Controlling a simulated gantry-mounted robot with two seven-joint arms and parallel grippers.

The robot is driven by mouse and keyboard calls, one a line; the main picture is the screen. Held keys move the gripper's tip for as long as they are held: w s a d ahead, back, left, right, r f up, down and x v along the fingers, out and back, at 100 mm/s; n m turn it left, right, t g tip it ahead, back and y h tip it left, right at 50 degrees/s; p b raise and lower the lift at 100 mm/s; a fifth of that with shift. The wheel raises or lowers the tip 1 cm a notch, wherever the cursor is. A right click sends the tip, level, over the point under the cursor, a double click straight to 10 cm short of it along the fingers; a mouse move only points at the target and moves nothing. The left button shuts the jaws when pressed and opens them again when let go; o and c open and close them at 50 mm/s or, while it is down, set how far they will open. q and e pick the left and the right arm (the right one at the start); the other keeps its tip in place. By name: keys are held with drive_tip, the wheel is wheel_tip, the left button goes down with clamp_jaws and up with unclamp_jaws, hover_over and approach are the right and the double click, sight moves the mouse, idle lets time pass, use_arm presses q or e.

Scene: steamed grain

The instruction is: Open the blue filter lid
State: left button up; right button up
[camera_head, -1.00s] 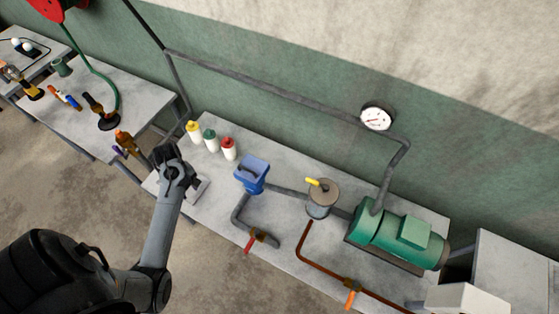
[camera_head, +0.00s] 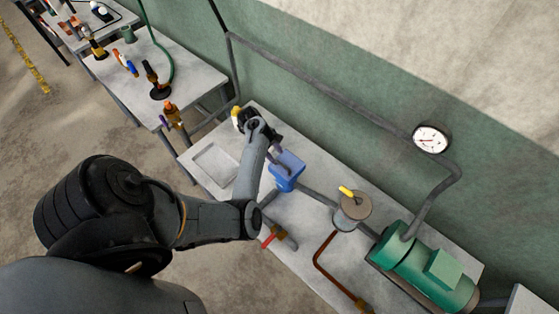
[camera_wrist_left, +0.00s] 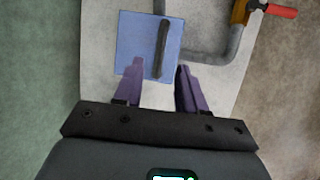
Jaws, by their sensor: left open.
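The blue filter (camera_head: 287,180) stands on the grey workbench, joined to grey pipes, with its square lid partly behind my gripper. In the left wrist view the blue lid (camera_wrist_left: 133,45) faces the camera and looks closed. A dark bar handle (camera_wrist_left: 163,45) runs along it, right of its middle. My left gripper (camera_head: 283,158) is above the filter in the head view. Its purple fingers are open and empty in the left wrist view (camera_wrist_left: 160,68), one on each side of the handle's near end. I cannot tell whether they touch it. My right gripper is not in view.
A red-handled valve (camera_head: 270,238) is on the pipe in front of the filter. A grey canister (camera_head: 352,212) with a yellow handle and a green pump (camera_head: 425,265) stand to the right. A shallow tray (camera_head: 212,165) lies left.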

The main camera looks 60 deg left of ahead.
sight(282, 164)
use_arm(q)
drive_tip(key=shift+x, duration=2.6)
clamp_jaws()
